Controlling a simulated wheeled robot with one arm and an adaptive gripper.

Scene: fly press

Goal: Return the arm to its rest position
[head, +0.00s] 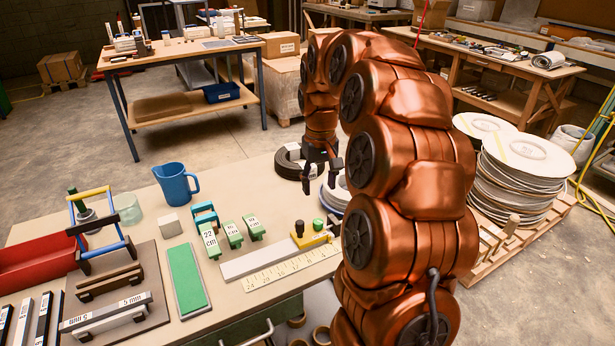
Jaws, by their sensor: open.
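My copper-coloured arm rises at the right and arches over, with its end pointing down above the back right part of the workbench (140,195). My gripper (320,178) hangs at the end of the arm. Its dark fingers are apart and nothing shows between them. A dark coil (284,168) lies just left of the gripper, and a stack of pale discs with blue edges (330,203) is close below and right of it. I cannot tell whether the fingers touch either. My arm hides part of the discs and the bench's right end.
On the bench are a blue jug (176,185), a small blue-and-yellow press frame (98,228), a red tray (32,254), green gauge blocks (232,235), a green pad (185,279) and a ruler (290,274). A pallet with stacked discs (520,170) stands right of my arm.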

